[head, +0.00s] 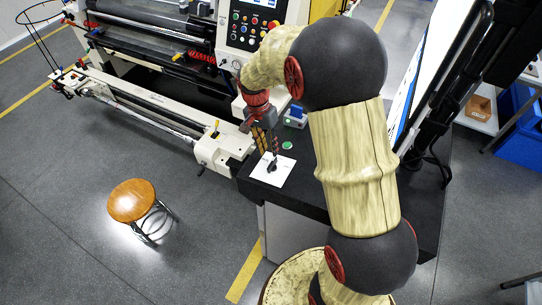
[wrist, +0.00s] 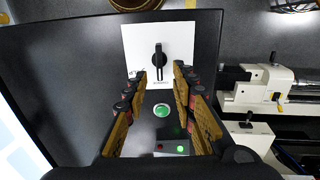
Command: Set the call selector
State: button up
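The call selector is a black rotary knob (wrist: 159,62) on a white square plate (wrist: 185,38), which lies on a dark table top. Its pointer bar runs up and down in the wrist view. Small lettering on the plate is too small to read. The plate also shows in the head view (head: 288,178), with the knob (head: 272,167) partly behind the fingertips. My gripper (wrist: 160,76) is open and empty, its fingers to the left and right of the knob's lower end in the wrist view. In the head view my gripper (head: 268,151) is just over the plate; contact cannot be told.
A green button (wrist: 162,110) and a small box with red and green lights (wrist: 172,149) sit beside the plate. A cream machine (head: 222,150) stands at the table's left. A large screen (head: 425,65) rises at right. A wooden stool (head: 132,201) stands on the floor.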

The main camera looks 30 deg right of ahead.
aim_at(272, 163)
jog(key=f, duration=0.4)
jog(key=s+f, duration=0.1)
jog(key=f, duration=0.1)
jog(key=shift+s+d+f, duration=0.1)
jog(key=shift+d+f, duration=0.15)
jog(key=shift+f, duration=0.15)
jog(key=shift+c, duration=0.7)
grip_shut()
